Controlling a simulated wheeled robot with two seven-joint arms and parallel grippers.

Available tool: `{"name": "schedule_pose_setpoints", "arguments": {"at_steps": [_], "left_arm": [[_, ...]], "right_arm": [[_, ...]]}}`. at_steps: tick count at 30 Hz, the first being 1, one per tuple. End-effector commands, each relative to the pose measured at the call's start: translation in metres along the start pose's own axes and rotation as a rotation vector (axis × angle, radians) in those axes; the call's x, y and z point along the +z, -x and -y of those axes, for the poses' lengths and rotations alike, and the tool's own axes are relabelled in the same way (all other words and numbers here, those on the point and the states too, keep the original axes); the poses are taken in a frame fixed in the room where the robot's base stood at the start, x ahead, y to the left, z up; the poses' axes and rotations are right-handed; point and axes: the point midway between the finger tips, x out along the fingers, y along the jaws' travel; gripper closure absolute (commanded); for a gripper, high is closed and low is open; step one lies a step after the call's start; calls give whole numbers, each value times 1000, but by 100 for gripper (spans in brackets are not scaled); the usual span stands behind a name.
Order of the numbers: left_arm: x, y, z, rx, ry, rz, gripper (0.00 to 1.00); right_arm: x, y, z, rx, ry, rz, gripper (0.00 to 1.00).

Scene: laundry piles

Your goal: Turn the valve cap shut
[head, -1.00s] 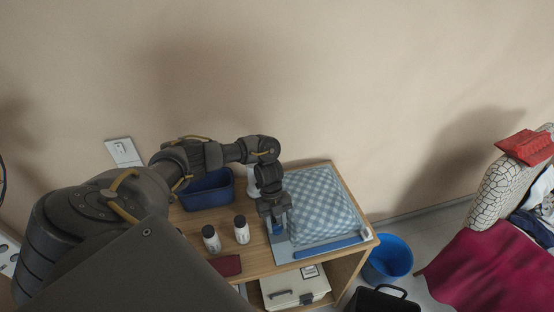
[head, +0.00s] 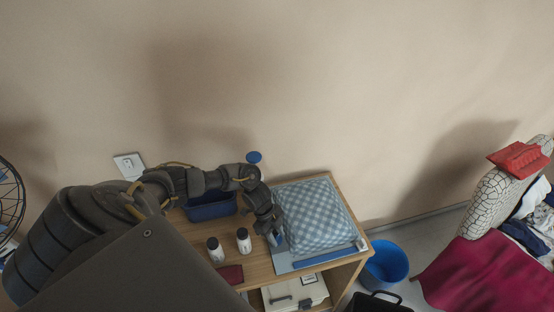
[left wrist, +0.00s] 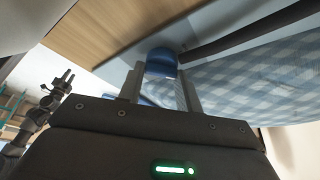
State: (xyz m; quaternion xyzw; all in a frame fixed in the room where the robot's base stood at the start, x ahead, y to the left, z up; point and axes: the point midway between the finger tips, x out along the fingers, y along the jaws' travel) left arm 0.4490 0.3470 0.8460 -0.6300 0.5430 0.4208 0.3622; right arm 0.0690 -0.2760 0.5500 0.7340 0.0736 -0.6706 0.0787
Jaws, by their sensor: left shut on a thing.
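A flat pale blue bag (head: 284,267) with a blue-and-white checked cushion-like bulge (head: 318,215) lies on the wooden shelf top. My left gripper (head: 276,240) reaches down to the bag's left edge, beside the bulge. In the left wrist view, the round blue valve cap (left wrist: 161,64) sits between the two fingers of my left gripper (left wrist: 164,78), which is shut on it. In the head view the gripper mostly hides the cap. My right gripper (left wrist: 60,84) shows small and dark at the left of the left wrist view; its jaw opening is unclear.
A blue bucket (head: 386,263) is on the floor at right. A light box (head: 296,294) sits on the lower shelf.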

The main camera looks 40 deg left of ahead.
Motion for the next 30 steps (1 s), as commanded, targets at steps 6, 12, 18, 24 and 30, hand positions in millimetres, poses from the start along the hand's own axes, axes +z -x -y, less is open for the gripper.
{"name": "schedule_pose_setpoints", "arguments": {"at_steps": [6,12,18,24,30], "left_arm": [[2,0,-2,-10,34,5,88],[3,0,-2,-12,38,6,88],[3,0,-2,-11,37,6,64],[1,0,-1,-12,35,4,44],[0,0,0,-13,34,3,44]], "right_arm": [[-1,4,0,0,0,0,64],[-1,4,0,0,0,0,64],[-1,4,0,-1,-1,0,64],[-1,4,1,-2,-1,-1,64],[-2,4,3,-3,-2,-1,64]]}}
